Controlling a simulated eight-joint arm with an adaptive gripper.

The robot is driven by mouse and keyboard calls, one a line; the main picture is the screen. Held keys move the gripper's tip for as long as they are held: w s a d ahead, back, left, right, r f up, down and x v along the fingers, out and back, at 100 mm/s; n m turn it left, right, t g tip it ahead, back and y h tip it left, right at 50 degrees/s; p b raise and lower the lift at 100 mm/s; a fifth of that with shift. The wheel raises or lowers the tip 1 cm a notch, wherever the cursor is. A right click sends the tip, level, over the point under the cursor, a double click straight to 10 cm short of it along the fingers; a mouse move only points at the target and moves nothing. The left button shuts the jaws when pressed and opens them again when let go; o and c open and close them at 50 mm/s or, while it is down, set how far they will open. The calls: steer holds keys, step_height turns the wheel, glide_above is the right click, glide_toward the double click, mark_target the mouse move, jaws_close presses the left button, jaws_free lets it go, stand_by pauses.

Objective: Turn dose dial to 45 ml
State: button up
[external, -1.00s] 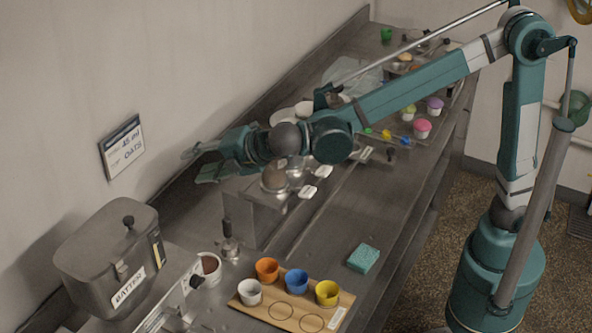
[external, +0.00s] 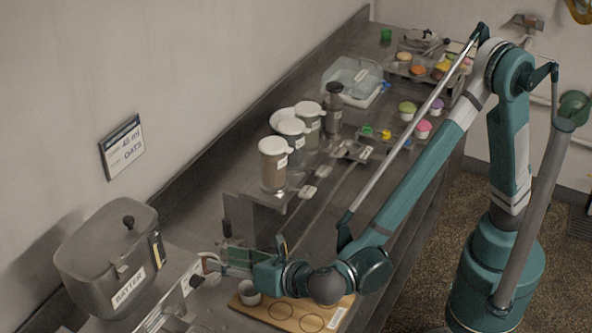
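The batter dispenser (external: 95,262) is a grey metal box with a BATTER label, at the lower left. A small dark round knob (external: 196,281) sits on the metal front beside it; it seems to be the dose dial, but its scale and setting are too small to read. My gripper (external: 216,261) points left, low beside this front, just behind the knob in the picture and close to a white cup with brown contents. Contact with the knob cannot be made out. The fingers are small and partly merged with the background, so their opening is unclear.
A wall sign (external: 122,147) seems to read 45 ml and OATS. Lidded jars (external: 273,165) stand on a raised shelf behind.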

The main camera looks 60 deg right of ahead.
mark_target(197, 282)
steer(key=s+a+f+n+t+y+p, duration=0.1)
steer(key=s+a+n+t, duration=0.2)
steer(key=s+a+n, duration=0.2)
steer(key=shift+s+a+f+n+t, duration=0.15)
steer(key=shift+s+a+n+t, duration=0.2)
steer(key=shift+s+a, duration=0.9)
steer(key=shift+w+a, duration=0.4)
steer(key=shift+w, duration=0.15)
steer(key=w, duration=0.7)
steer(key=shift+w+b, duration=0.3)
steer(key=shift+b, duration=0.15)
steer(key=c, duration=1)
